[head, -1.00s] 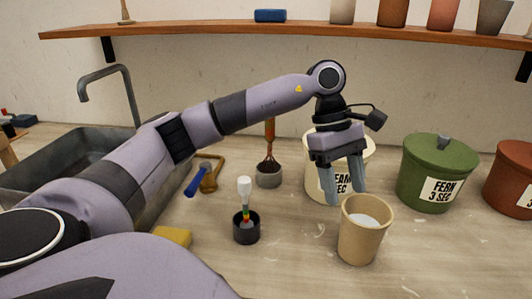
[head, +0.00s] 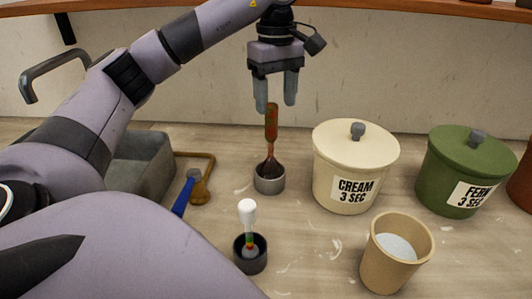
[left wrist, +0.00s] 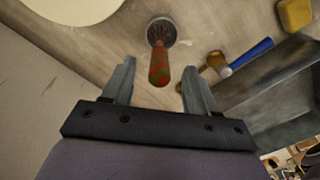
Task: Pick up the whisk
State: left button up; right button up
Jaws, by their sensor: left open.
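The whisk (head: 271,125) stands upright, its reddish-brown handle up and its dark head down in a small grey cup (head: 269,184). In the left wrist view the whisk handle (left wrist: 159,66) points toward my gripper, in front of the gap between the fingers. My left gripper (head: 275,108) is open and empty, pointing down, close to the top of the handle. It also shows in the left wrist view (left wrist: 156,72). I cannot tell whether the fingers touch the handle. My right gripper is not in view.
A cream lidded jar (head: 345,190) stands right of the whisk, with a green jar (head: 455,185) beyond it. A tan cup (head: 392,262) and a black cup with a white-topped tool (head: 248,222) stand in front. A blue-handled tool (head: 186,195) lies left, near the sink (head: 145,165).

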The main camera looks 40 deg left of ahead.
aim_at(271, 122)
pick_arm(q)
jog(key=shift+a+r, duration=0.15)
jog(key=shift+a, duration=0.35)
jog(key=shift+f+b, duration=0.75)
jog(key=shift+f, duration=0.75)
jog(key=f, duration=0.3)
jog(key=shift+a, duration=0.2)
jog(key=shift+w+f, duration=0.1)
jog(key=shift+f, duration=0.4)
grip_shut()
